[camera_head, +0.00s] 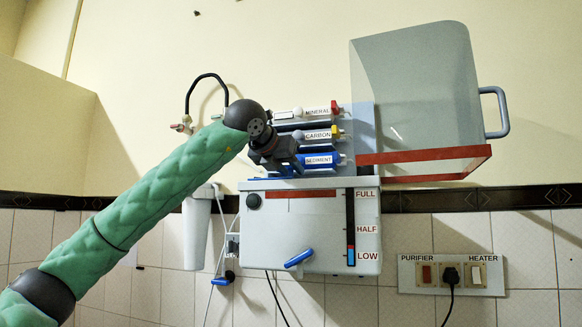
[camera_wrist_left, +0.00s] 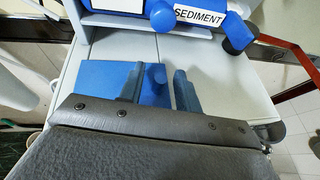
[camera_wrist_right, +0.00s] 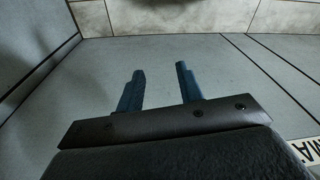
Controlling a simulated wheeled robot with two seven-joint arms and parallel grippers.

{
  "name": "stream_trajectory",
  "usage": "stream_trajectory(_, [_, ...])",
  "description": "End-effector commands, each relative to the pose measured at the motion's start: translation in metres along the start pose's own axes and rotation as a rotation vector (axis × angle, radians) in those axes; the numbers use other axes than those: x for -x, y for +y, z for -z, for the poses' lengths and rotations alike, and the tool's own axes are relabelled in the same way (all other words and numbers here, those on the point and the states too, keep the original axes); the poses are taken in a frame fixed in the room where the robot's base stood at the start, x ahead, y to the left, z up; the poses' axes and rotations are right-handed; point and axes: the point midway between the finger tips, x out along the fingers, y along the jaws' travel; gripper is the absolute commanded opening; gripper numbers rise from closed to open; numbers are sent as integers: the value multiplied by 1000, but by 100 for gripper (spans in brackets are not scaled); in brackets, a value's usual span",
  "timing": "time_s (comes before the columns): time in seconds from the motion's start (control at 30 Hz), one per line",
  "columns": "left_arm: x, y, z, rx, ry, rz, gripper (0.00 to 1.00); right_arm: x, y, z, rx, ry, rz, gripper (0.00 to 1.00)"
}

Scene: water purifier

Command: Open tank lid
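The lid is hidden from the head camera. In the head view my left gripper (camera_head: 288,166) is just above the tank (camera_head: 290,228). My right gripper (camera_wrist_right: 160,76) is open and empty over a grey surface; the head view does not show it.
The labelled filters (camera_head: 318,136) sit close above the tank lid. A clear cover with a red rim (camera_head: 430,155) stands out to the right. A blue-handled tap (camera_head: 299,258) is at the tank front. A switch panel (camera_head: 450,275) is on the tiled wall.

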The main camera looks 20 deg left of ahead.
Motion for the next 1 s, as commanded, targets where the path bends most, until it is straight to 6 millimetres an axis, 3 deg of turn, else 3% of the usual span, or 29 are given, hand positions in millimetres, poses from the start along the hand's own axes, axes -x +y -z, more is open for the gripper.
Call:
stream_trajectory(0.2, [-10, 0, 0, 0, 0, 0, 34, -14, 3, -8, 0, -1, -3, 36])
stream_trajectory(0.53, [-11, 0, 0, 0, 0, 0, 34, -16, 3, -9, 0, -1, -4, 36])
stream_trajectory(0.7, [-11, 0, 0, 0, -1, 0, 0, -16, 3, -10, 0, -2, -3, 36])
stream_trajectory(1.0, [-11, 0, 0, 3, -1, 1, 0, -17, 3, -11, 0, -4, -3, 36])
